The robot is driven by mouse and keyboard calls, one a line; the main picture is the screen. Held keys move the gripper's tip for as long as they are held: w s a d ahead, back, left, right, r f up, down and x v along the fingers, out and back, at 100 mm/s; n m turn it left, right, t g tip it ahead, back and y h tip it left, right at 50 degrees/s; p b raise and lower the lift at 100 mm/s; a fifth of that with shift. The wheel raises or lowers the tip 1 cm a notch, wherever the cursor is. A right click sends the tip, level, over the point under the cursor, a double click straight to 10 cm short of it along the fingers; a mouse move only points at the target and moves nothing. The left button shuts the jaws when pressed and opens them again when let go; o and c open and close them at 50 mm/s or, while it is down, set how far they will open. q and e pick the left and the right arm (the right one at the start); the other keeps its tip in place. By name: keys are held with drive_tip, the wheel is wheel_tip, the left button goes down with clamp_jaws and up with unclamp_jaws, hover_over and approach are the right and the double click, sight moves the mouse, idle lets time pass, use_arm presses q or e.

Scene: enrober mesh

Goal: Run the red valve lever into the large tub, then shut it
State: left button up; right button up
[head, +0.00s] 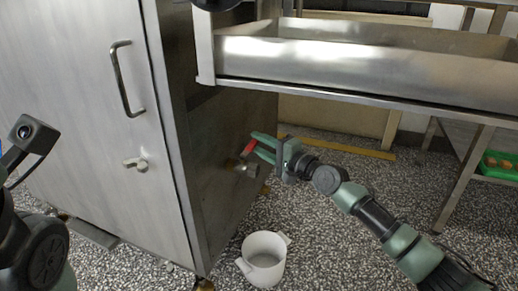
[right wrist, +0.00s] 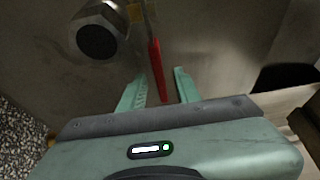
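The red valve lever (head: 249,148) is on the side of the steel cabinet, above a short metal valve outlet (head: 247,169). My right gripper (head: 257,143) is at the lever with its green fingers apart. In the right wrist view the red lever (right wrist: 157,70) lies between the two fingertips of the right gripper (right wrist: 159,88), with a gap on each side. The valve's hexagonal fitting (right wrist: 98,38) shows to the left there. A white tub (head: 263,250) with two handles stands on the floor below the valve. It looks empty. My left gripper is out of view; only part of that arm shows.
The steel cabinet (head: 85,120) fills the left, with a bar handle (head: 126,78) and a latch (head: 135,163). A steel trough (head: 360,70) overhangs at upper right. A green crate (head: 500,166) sits at far right. Speckled floor is clear around the tub.

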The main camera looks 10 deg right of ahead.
drive_tip(key=shift+w+a, duration=0.15)
drive_tip(key=shift+w, duration=0.05)
clamp_jaws()
idle(1.4)
